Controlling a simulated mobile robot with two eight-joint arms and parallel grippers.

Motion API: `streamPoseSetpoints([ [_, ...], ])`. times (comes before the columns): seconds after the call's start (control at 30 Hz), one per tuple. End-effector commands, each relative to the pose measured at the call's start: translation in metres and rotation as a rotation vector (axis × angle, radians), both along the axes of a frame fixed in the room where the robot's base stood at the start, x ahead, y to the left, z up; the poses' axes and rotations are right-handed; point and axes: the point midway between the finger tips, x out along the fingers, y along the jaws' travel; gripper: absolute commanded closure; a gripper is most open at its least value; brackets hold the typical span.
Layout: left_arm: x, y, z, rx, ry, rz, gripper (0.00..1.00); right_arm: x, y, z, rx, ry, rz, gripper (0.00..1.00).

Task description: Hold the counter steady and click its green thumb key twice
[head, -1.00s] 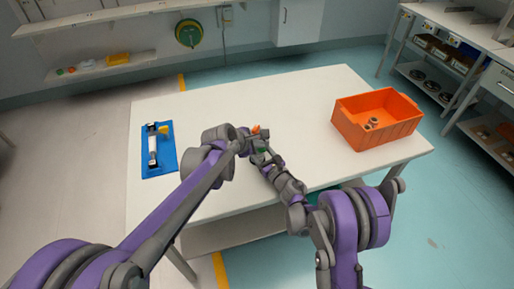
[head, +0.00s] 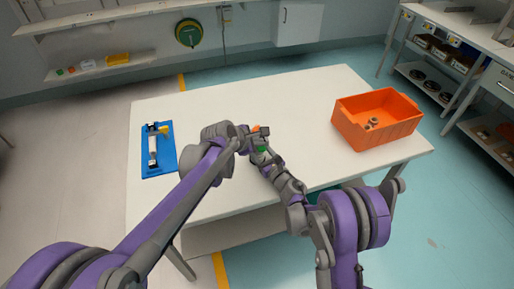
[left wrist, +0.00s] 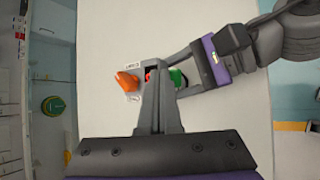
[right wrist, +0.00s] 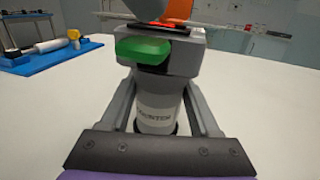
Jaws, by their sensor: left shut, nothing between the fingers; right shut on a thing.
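The counter (right wrist: 157,108) is upright, with a white labelled body and a grey head. Its green thumb key (right wrist: 145,50) sticks out towards my right wrist camera and also shows in the left wrist view (left wrist: 178,78). An orange part (left wrist: 127,81) is on the far side, and a bit of red shows on top. My right gripper (right wrist: 161,100) is shut around the white body. My left gripper (left wrist: 158,70) is shut and empty, its tips over the counter's head beside the green key. I cannot tell whether they touch. The left fingers hide part of the head.
The white table (head: 295,100) is mostly clear. An orange crate (head: 375,135) with small parts stands at the right. A blue tray (head: 166,170) with a white roller and a yellow piece lies at the left. Shelving stands beyond the table on the right.

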Motion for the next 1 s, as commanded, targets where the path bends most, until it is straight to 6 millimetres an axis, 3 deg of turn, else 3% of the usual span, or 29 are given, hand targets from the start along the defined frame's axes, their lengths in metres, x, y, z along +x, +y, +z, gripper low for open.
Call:
streamPoseSetpoints([
  [0.23, 0.0, 0.0, 0.004, 0.0, 0.0, 0.0, 1.0, 0.0, 0.0, 0.0, 0.0, 0.0, 0.0, 1.0],
  [0.73, 0.0, 0.0, 0.053, 0.0, 0.0, 0.0, 1.0, 0.0, 0.0, 0.0, 0.0, 0.0, 0.0, 1.0],
  [1.0, 0.0, 0.0, 0.06, 0.0, 0.0, 0.0, 1.0, 0.0, 0.0, 0.0, 0.0, 0.0, 0.0, 1.0],
])
